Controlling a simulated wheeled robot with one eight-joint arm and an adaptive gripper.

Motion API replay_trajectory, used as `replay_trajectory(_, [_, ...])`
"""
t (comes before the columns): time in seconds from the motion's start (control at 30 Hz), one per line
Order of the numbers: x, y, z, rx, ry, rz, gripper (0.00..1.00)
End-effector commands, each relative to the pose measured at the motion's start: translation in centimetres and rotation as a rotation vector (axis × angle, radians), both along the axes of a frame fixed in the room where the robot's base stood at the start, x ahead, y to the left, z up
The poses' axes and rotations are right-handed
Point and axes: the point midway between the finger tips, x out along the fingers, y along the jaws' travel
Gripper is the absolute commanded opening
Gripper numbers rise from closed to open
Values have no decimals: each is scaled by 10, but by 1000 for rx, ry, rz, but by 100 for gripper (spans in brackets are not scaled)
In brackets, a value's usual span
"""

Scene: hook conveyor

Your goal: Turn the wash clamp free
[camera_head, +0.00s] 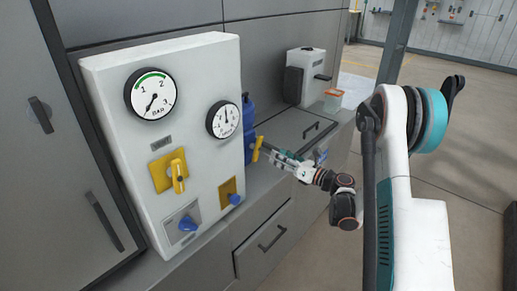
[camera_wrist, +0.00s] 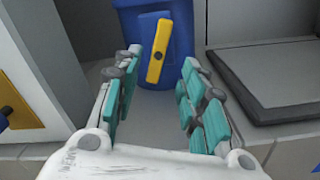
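A yellow lever (camera_wrist: 158,52), which appears to be the wash clamp, sits on the front of a blue container (camera_wrist: 128,27). It is nearly upright, its top leaning slightly right in the wrist view. The lever (camera_head: 257,148) and the blue container (camera_head: 249,118) also show in the head view, just right of the white gauge panel. My gripper (camera_wrist: 161,64) is open, its teal-padded fingers left and right of the lever, with a visible gap on both sides. In the head view my gripper (camera_head: 273,156) is close in front of the lever; exact contact is hidden.
The white panel (camera_head: 205,70) at left carries two gauges, a yellow vent handle (camera_head: 178,175) and two blue knobs. A white device with black parts (camera_head: 305,72) and a small orange-lidded tub (camera_head: 333,98) stand behind. A dark flat plate (camera_wrist: 270,85) lies right of my gripper.

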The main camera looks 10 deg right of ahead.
Motion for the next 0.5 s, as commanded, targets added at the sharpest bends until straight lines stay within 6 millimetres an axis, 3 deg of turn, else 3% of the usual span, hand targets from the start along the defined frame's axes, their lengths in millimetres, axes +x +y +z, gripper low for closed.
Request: replay_trajectory(0.5, [76, 56, -2, -2, -1, 1, 38])
